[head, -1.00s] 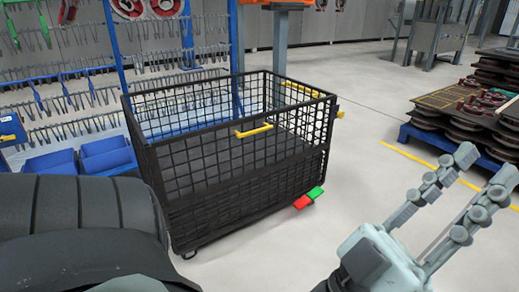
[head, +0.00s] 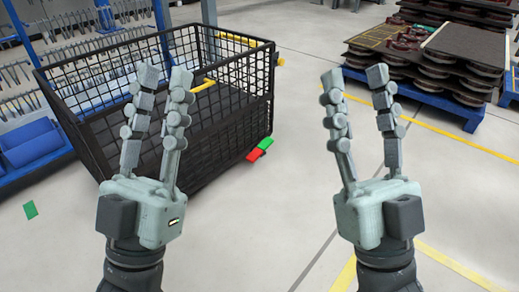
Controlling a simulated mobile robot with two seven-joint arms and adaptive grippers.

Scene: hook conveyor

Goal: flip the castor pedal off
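The castor pedal (head: 260,149) sticks out low at the near right corner of the black wire-mesh cart (head: 226,152). It has a red part on the left and a green part on the right. My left gripper (head: 164,78) is open and empty, pointing up in the picture. It overlaps the cart in the view and hides part of its mesh front. My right gripper (head: 354,78) is open and empty over the floor, to the right of the pedal. Neither gripper appears to touch the pedal or the cart.
A yellow handle (head: 204,87) is on the cart's side. Blue bins (head: 32,142) and a hook rack stand at left. A blue pallet (head: 428,98) with stacked dark parts is at the back right. The floor (head: 285,205) between and around my grippers is clear.

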